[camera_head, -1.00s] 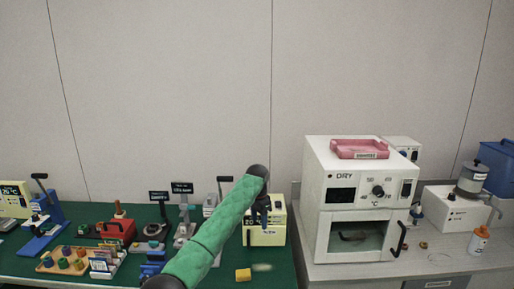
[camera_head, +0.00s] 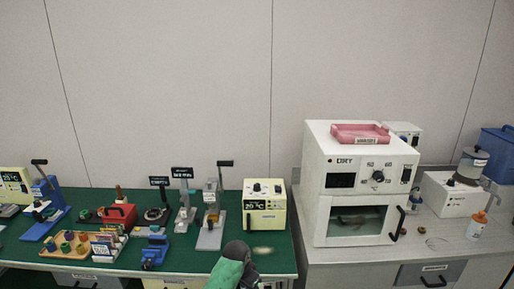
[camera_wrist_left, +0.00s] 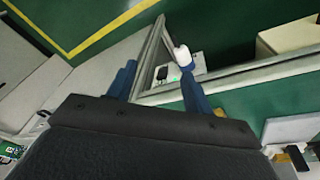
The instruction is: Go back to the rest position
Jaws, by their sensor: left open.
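My left arm shows in the head view as a green sleeve with a dark joint at the bottom edge, in front of the green bench mat (camera_head: 215,262). Its gripper is out of that frame or hidden. In the left wrist view my left gripper (camera_wrist_left: 158,85) is open, its two blue fingers spread with nothing held between them. Beyond them are grey frame bars (camera_wrist_left: 235,77) and a green floor with a yellow line. My right gripper shows in neither view.
The green bench carries a yellow box (camera_head: 264,216), a grey lever press (camera_head: 210,236), a wooden rack (camera_head: 72,251) and a blue press (camera_head: 46,217). To the right stand a white DRY oven (camera_head: 340,206) with a pink tray (camera_head: 360,134) and an orange-capped bottle (camera_head: 477,227).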

